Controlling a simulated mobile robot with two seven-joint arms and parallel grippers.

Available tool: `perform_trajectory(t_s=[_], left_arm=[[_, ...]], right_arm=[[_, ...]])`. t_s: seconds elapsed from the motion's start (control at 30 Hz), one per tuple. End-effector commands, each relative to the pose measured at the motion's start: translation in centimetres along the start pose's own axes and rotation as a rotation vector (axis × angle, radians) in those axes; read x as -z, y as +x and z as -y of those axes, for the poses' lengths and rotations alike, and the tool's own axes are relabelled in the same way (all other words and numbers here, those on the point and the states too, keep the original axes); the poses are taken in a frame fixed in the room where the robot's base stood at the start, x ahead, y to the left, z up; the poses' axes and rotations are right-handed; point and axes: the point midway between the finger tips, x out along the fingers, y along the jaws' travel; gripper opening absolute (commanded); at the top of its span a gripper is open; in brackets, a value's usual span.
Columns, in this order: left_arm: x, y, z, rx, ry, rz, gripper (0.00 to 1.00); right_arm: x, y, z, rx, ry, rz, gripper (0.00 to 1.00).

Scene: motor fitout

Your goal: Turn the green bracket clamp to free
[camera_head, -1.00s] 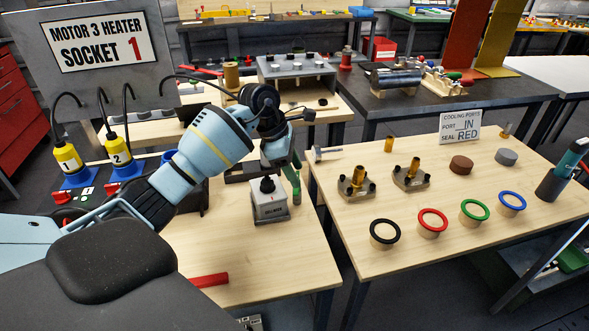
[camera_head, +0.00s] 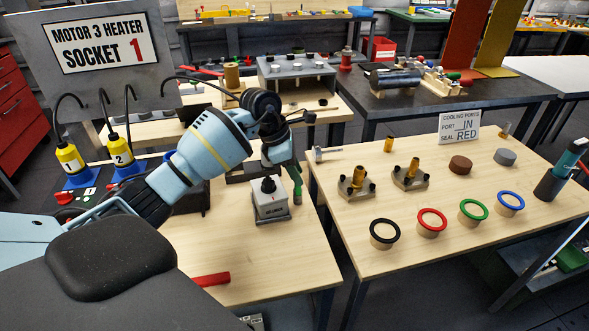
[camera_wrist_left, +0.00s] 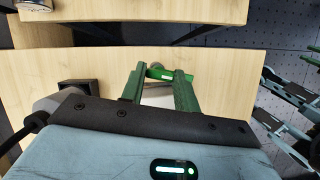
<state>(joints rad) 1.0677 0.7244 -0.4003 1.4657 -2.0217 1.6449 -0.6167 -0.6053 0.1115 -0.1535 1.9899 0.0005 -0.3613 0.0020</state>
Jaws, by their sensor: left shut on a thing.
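My left gripper (camera_wrist_left: 157,88) reaches over the near wooden table, and its two green fingers show in the wrist view. They are shut on a small green clamp piece (camera_wrist_left: 172,75) with a pale label, which lies across between the fingertips. In the head view the gripper (camera_head: 293,172) is beside a grey box with a black knob (camera_head: 269,203), and a green upright part (camera_head: 298,188) shows at the box's right. The wrist hides much of the contact, and I cannot read the clamp's setting.
Yellow plugs (camera_head: 122,152) with black cables stand on blue bases at left. A red bar (camera_head: 211,280) lies at the table's front. The right table holds brass fittings (camera_head: 411,172), coloured rings (camera_head: 432,219) and a port sign (camera_head: 459,126). A gap separates the tables.

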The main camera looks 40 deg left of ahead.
Motion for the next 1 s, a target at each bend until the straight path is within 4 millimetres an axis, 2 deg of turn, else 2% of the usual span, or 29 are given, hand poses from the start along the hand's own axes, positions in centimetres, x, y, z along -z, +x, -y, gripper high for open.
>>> perform_trajectory(t_s=[0.23,0.67,0.7,0.87,1.0], left_arm=[[-0.1,-0.3,0.1,-0.070,-0.159,-0.001,0.08],[0.0,0.0,0.1,-0.086,-0.208,-0.001,0.08],[0.0,0.0,0.1,-0.086,-0.208,-0.001,0.32],[0.0,0.0,0.2,-0.085,-0.207,0.000,0.53],[0.0,0.0,0.2,-0.085,-0.207,0.000,0.53]], right_arm=[[1.6,-0.5,-0.1,-0.003,-0.004,-0.027,0.41],[1.5,-0.6,-0.3,-0.004,-0.009,-0.025,0.41],[1.5,-0.6,-0.3,-0.004,-0.010,-0.025,0.41],[1.5,-0.6,-0.3,-0.004,-0.011,-0.025,0.41],[1.5,-0.6,-0.3,-0.004,-0.011,-0.025,0.41]])
